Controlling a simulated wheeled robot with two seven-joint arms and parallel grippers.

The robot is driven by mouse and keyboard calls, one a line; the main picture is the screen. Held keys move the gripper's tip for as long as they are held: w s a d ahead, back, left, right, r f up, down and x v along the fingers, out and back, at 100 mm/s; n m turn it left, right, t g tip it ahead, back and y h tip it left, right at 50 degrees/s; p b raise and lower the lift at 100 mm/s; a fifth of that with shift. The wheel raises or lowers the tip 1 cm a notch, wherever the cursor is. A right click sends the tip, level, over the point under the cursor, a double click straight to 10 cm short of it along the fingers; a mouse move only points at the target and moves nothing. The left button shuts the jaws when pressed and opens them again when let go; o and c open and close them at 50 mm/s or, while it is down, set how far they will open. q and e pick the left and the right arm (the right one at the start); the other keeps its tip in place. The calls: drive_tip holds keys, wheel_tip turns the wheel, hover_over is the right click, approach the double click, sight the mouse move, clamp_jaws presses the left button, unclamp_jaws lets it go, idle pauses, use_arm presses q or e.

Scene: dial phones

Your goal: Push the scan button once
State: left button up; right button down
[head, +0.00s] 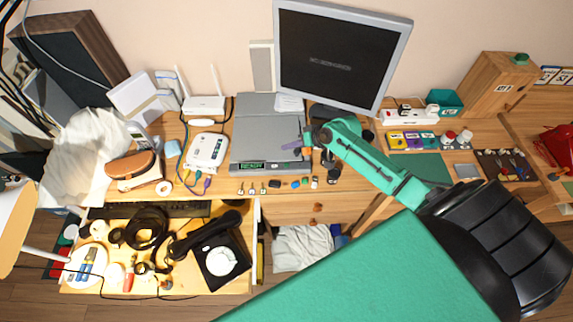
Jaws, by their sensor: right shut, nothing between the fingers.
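A flat grey machine (268,128) lies on the desk left of the monitor. Its front edge carries a small green-lit display (250,166). The scan button is too small to pick out in this view. My right gripper (305,144) is shut and empty, over the right part of the grey machine near its front. A small purple piece shows beside its fingers. Whether the gripper touches the machine cannot be told. My left gripper is out of view.
A monitor (342,56) stands behind the gripper. Several small parts lie along the desk edge in front of the machine. A white box-like device (207,151) sits to the left. A black dial phone (222,256) is on the lower left surface.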

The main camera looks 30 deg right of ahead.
sight(289, 167)
wheel_tip(289, 167, down, 8)
drive_tip(key=b, duration=0.6)
drive_tip(key=shift+f, duration=0.15)
idle(1.5)
drive_tip(key=shift+f, duration=0.3)
drive_tip(key=shift+f+b, duration=0.4)
drive_tip(key=shift+b, duration=0.1)
idle(0.3)
drive_tip(key=shift+r, duration=0.1)
drive_tip(key=shift+r+p, duration=0.7)
drive_tip(key=shift+p, duration=0.15)
